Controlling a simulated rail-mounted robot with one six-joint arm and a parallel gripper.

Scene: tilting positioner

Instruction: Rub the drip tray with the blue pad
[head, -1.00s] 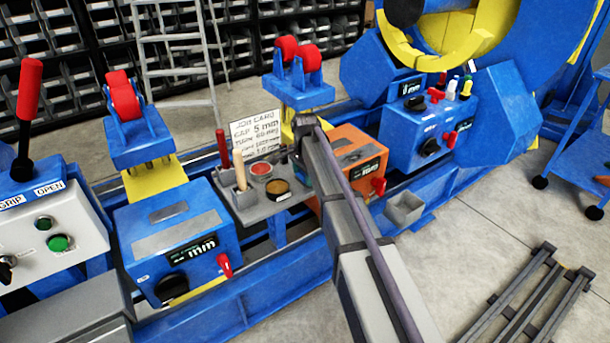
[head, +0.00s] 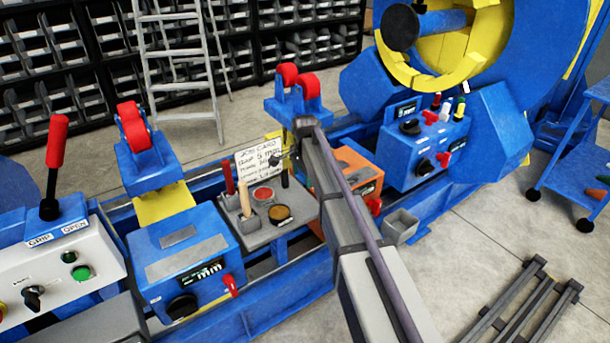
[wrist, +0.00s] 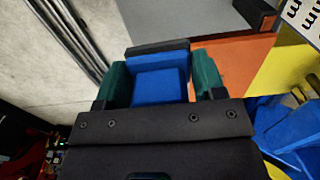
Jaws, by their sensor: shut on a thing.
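My gripper (wrist: 152,85) shows in the wrist view, its green-lined fingers shut on the blue pad (wrist: 158,86). The pad has a dark strip along its far edge. An orange surface and a grey panel lie beyond it; I cannot tell whether the pad touches anything. In the head view my arm hides the gripper and pad. I cannot tell for certain which thing is the drip tray: a small grey open-topped tray (head: 402,227) hangs on the blue rail right of my arm, and a flat grey shelf (head: 262,235) is on its left.
The shelf carries a red tin (head: 263,193), a dark tin (head: 278,214) and upright handles beside a job card (head: 260,160). An orange box (head: 358,172) is close behind my arm. Blue roller stands flank the shelf. Open floor lies at right, with a dark rack (head: 525,310).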

